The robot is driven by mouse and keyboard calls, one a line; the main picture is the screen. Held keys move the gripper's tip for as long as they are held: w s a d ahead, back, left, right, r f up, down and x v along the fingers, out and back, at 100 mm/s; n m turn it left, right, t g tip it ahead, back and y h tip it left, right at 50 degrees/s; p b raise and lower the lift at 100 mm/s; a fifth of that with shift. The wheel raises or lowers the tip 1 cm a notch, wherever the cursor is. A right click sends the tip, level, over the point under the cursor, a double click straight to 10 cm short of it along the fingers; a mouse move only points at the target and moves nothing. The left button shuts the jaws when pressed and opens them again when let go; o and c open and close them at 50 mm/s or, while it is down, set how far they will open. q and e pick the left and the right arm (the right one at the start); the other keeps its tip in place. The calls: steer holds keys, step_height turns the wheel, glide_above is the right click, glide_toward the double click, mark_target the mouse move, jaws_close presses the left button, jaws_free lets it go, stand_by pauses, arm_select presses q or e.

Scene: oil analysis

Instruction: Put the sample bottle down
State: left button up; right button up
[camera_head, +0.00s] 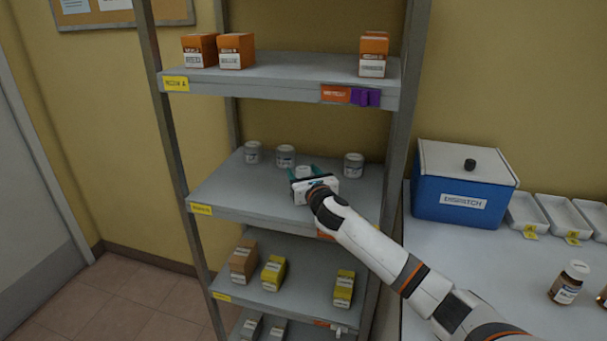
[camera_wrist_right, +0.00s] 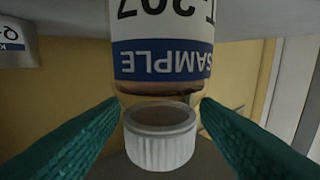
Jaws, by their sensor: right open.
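The sample bottle (camera_wrist_right: 163,62) fills the middle of the right wrist view, upside down in that picture, with a blue and white SAMPLE label, brown contents and a white ribbed cap (camera_wrist_right: 160,148). In the head view only its pale top (camera_head: 303,171) shows, over the middle shelf (camera_head: 232,190); the rest is hidden behind my right gripper (camera_head: 304,172). My right gripper is open, its teal fingers either side of the bottle's cap and neck, with gaps visible in the wrist view. The bottle appears upright on the shelf. My left gripper is not in view.
White jars stand left (camera_head: 285,156) and right (camera_head: 353,165) of the gripper on the same shelf. The upper shelf (camera_head: 280,80) is close above, with orange boxes (camera_head: 236,51). A blue dispatch box (camera_head: 462,188) and a brown bottle (camera_head: 568,283) are on the right-hand table.

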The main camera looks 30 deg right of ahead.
steer(key=shift+s, duration=0.1)
steer(key=v, duration=1.2)
steer(key=shift+b, duration=0.4)
